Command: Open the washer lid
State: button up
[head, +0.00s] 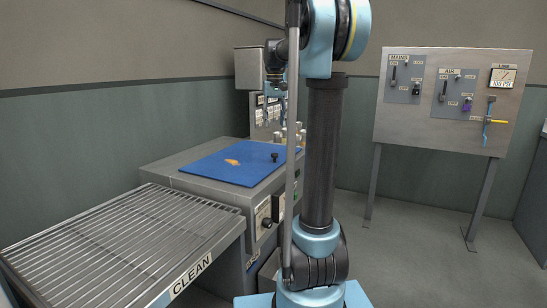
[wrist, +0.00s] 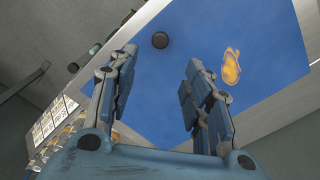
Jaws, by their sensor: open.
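The washer lid, a flat blue panel (head: 215,160) with an orange mark, lies flat on top of a grey metal machine (head: 170,172). A black knob (head: 275,156) stands up near its right edge. The wrist view shows the blue lid (wrist: 205,35) and the round knob (wrist: 160,40) just beyond the fingertips. My gripper (wrist: 162,57) is open and empty, pointing towards the lid with the knob roughly between its fingers in that picture. In the head view the gripper (head: 275,88) is above the back of the lid, partly hidden by my arm, and apart from the knob.
A slatted metal rack (head: 125,232) labelled CLEAN stands at the front left. A control box (head: 248,68) and dials stand behind the machine. A panel (head: 455,100) with switches and a gauge stands at the right. The floor (head: 400,250) between is clear.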

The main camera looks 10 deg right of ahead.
aim_at(274, 154)
notch_tip(274, 154, down, 15)
jog(key=shift+r, duration=0.1)
dwell(0.4)
grip_shut()
